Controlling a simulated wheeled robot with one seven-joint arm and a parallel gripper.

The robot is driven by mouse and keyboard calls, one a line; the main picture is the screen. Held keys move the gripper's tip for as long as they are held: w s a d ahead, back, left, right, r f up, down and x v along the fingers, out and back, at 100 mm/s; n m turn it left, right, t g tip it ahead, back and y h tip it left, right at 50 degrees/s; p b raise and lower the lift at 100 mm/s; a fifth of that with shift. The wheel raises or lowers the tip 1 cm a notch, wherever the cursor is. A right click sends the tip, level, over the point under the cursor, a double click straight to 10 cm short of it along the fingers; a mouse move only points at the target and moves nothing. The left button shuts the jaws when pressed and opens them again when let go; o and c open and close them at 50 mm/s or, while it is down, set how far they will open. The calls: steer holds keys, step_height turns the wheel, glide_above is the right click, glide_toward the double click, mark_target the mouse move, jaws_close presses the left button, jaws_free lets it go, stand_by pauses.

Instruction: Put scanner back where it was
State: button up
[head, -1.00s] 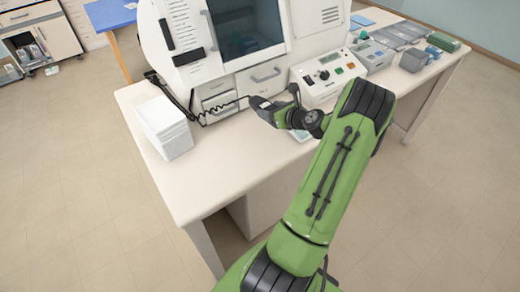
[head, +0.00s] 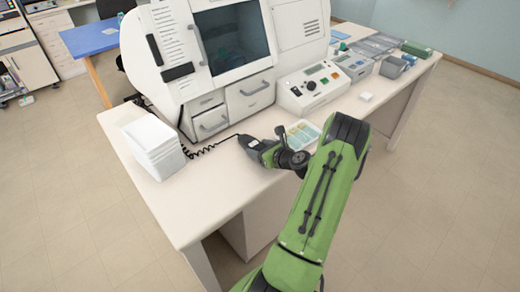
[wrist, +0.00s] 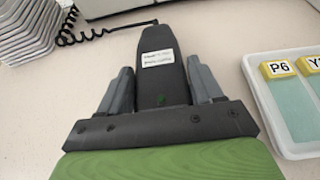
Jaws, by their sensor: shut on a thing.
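The scanner (head: 247,144) is a dark handheld device with a coiled black cord (head: 206,147) running left to the large white machine. In the wrist view the scanner (wrist: 158,50) lies lengthwise between the two grey fingers, its narrow corded end pointing away, with a white label on top. My gripper (head: 268,151) is shut on it. In the wrist view my gripper (wrist: 158,72) has one finger on each side of the scanner. They are over the front part of the white table (head: 200,205). I cannot tell whether the scanner touches the tabletop.
The white machine (head: 245,95) with drawers stands behind. A white stack (head: 153,146) is at left. A slide tray (head: 303,133) is close to the right; it also shows in the wrist view (wrist: 268,92). A control box (head: 312,88) stands behind it. The front-left tabletop is clear.

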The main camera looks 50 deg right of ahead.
steer(key=shift+f, duration=0.1)
steer(key=o, duration=1.2)
